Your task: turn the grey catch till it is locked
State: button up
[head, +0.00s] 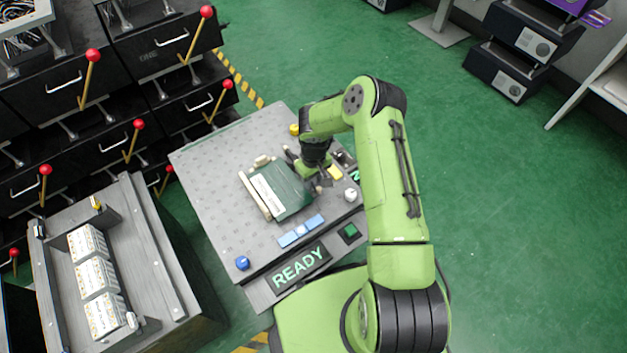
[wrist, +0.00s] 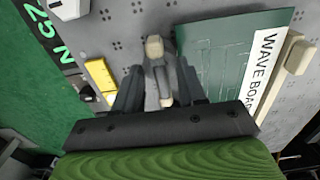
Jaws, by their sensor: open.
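The grey catch (wrist: 162,84) is a short lever with a beige tip (wrist: 154,47), beside the edge of a green board marked WAVE BOARD (wrist: 222,62). In the wrist view its tip points up and slightly left. My gripper (wrist: 158,88) is open, with one finger on each side of the catch; I cannot tell whether either finger touches it. In the head view my gripper (head: 304,172) is low at the board's right side and hides most of the catch. The board (head: 283,190) lies on the grey perforated table top (head: 212,160).
A beige block (wrist: 299,55) lies along the board's far edge. A yellow block (wrist: 98,74) and a white knob (head: 350,195) are near my gripper. Lever cabinets (head: 130,85) stand left.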

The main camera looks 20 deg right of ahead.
jog(key=shift+r, duration=0.1)
grip_shut()
jog(key=shift+m, duration=0.4)
jog(key=m, duration=0.4)
jog(key=shift+p, duration=0.4)
jog(key=m, duration=0.4)
jog(key=shift+m, duration=0.3)
jog(key=m, duration=0.4)
jog(key=shift+p, duration=0.35)
jog(key=m, duration=0.4)
jog(key=shift+m, duration=0.4)
